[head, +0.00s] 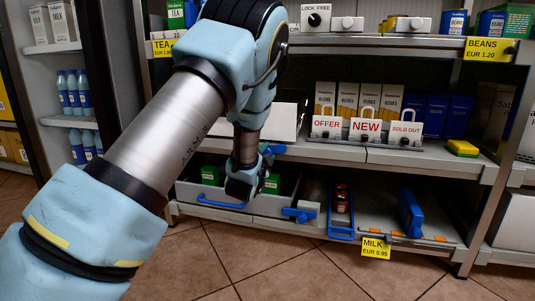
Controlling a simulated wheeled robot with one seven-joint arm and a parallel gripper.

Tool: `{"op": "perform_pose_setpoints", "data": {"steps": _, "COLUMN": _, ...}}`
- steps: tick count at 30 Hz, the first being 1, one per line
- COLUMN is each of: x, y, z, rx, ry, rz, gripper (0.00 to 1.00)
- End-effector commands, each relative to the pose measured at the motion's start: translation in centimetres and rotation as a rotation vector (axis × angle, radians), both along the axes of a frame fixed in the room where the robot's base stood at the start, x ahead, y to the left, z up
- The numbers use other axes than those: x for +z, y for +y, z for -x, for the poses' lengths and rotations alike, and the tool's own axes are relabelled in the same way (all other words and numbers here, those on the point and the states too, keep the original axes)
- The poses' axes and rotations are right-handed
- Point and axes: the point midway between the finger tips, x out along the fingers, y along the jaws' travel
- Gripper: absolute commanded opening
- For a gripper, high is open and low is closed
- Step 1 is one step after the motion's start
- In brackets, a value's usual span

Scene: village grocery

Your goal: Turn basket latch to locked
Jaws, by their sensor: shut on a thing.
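My gripper (242,190) points down in front of the low grey bin (290,186). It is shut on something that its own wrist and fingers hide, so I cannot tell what. A blue handle (220,203) runs along the bin's front, close to the left of my fingers. A blue lever on a pale block (302,213) sits to the right of my gripper, apart from it. I cannot tell which part is the basket latch. A small panel marked LOCK FREE (317,18) with a black knob stands on the top shelf.
A blue-framed lane (341,225) with cans and an upright blue divider (411,213) stand right on the bottom shelf. OFFER, NEW and SOLD OUT signs (366,130) stand on the middle shelf. The tiled floor (290,268) in front is clear.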

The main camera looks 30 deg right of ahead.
Motion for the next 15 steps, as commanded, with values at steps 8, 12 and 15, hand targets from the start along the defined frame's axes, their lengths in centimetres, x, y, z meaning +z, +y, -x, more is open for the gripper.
{"op": "perform_pose_setpoints", "data": {"steps": 8, "x": 0.25, "y": -0.07, "z": 0.0, "rx": -0.001, "ry": 0.017, "rz": 0.025, "gripper": 0.0}}
{"op": "perform_pose_setpoints", "data": {"steps": 12, "x": 0.31, "y": -0.09, "z": 0.0, "rx": -0.001, "ry": 0.058, "rz": 0.069, "gripper": 0.0}}
{"op": "perform_pose_setpoints", "data": {"steps": 15, "x": 0.38, "y": -0.05, "z": -0.04, "rx": -0.001, "ry": 0.103, "rz": 0.118, "gripper": 0.0}}
